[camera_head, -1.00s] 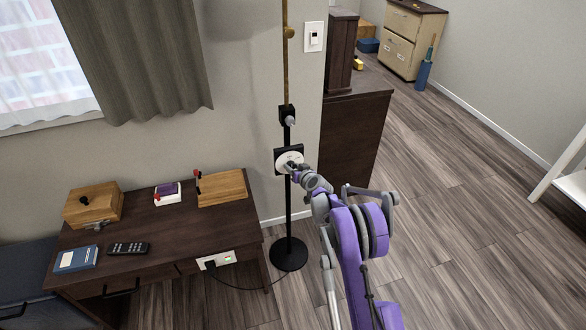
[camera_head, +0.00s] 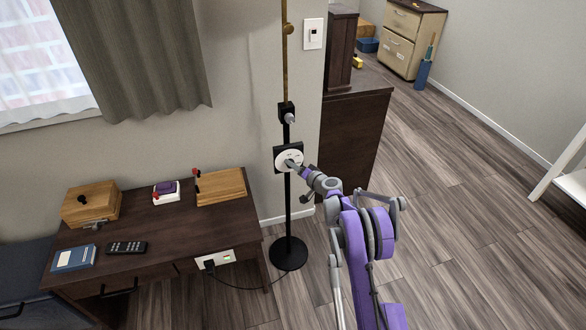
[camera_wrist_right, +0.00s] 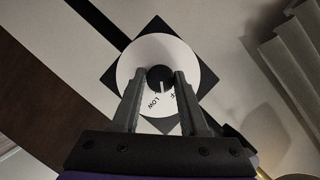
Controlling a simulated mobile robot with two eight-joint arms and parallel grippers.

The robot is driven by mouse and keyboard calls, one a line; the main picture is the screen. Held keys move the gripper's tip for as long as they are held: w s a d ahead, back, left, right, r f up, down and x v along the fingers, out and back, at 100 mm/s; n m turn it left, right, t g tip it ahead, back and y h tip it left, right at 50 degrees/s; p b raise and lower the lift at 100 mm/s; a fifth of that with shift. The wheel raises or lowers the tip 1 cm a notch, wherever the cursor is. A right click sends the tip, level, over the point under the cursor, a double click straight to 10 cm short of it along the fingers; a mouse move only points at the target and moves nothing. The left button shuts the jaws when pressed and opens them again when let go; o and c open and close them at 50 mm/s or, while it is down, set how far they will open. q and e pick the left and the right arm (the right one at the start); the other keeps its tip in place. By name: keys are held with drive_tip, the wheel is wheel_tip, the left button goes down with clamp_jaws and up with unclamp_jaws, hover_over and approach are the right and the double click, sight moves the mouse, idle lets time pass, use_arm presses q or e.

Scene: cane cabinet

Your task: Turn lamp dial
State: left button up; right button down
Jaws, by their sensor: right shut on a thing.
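The lamp is a black floor stand with a round base (camera_head: 288,254) and a black pole. A black square plate with a white round face (camera_head: 284,155) sits on the pole. In the right wrist view the white face (camera_wrist_right: 150,50) carries a small dark dial knob (camera_wrist_right: 159,77), with "LOW" and part of another word printed below it. The knob's white mark points down, between the two words. My right gripper (camera_head: 293,163) is at the face, its fingers on either side of the knob and shut on it. My left gripper is not in view.
A dark desk (camera_head: 150,225) stands left of the lamp with boxes, a remote (camera_head: 126,248) and a book (camera_head: 74,258) on it. A cord runs from the desk's socket (camera_head: 214,260) towards the lamp base. A dark cabinet (camera_head: 350,135) is behind right.

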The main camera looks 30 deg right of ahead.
drive_tip(key=shift+f+m+t+y+b, duration=0.15)
drive_tip(key=shift+m+t+y+b, duration=0.4)
drive_tip(key=shift+m+b, duration=0.75)
drive_tip(key=shift+m+p, duration=0.3)
drive_tip(key=shift+m, duration=0.1)
drive_tip(key=shift+c, duration=2.2)
unclamp_jaws()
drive_tip(key=shift+s, duration=0.15)
drive_tip(key=s+d, duration=0.1)
drive_tip(key=s, duration=0.9)
drive_tip(key=shift+s+d+r, duration=0.2)
drive_tip(key=shift+d+r, duration=0.2)
drive_tip(key=shift+r, duration=0.05)
